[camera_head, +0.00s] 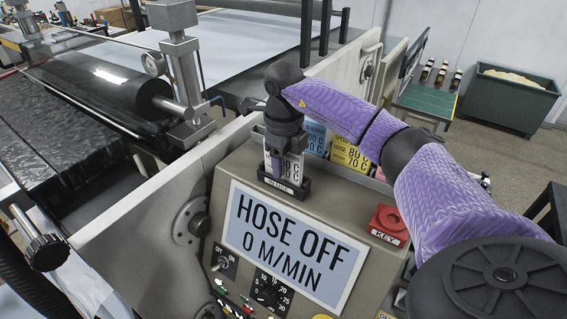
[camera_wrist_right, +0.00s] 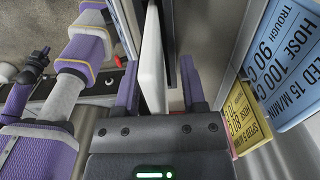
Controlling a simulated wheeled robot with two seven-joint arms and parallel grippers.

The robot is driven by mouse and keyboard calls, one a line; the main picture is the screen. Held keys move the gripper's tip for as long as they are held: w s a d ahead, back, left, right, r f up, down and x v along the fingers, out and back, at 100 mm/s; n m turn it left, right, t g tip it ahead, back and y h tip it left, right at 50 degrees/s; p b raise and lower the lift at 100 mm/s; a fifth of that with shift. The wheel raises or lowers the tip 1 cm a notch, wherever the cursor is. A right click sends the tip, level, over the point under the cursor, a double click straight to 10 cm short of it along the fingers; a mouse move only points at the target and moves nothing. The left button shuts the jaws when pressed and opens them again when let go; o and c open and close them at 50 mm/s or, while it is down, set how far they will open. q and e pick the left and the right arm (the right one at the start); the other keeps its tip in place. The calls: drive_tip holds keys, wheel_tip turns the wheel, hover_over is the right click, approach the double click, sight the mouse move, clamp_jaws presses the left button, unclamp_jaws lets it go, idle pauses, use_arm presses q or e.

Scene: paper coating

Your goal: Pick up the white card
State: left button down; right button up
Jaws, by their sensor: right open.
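The white card (camera_head: 294,166) stands upright in a small black holder (camera_head: 283,185) on top of the console, its printed face partly covered by my gripper. In the right wrist view the white card (camera_wrist_right: 153,62) shows nearly edge-on between the two purple fingers of my right gripper (camera_wrist_right: 161,88). Gaps show beside the card, so the jaws are open around it.
A blue card (camera_head: 316,138) and a yellow card (camera_head: 349,156) stand behind the holder, close to my right arm. The console has a screen (camera_head: 290,243) reading "HOSE OFF 0 M/MIN" and a red key block (camera_head: 388,222). A black roller (camera_head: 95,88) lies at the left.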

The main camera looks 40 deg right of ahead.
drive_tip(key=shift+w, duration=0.1)
drive_tip(key=c, duration=0.7)
clamp_jaws()
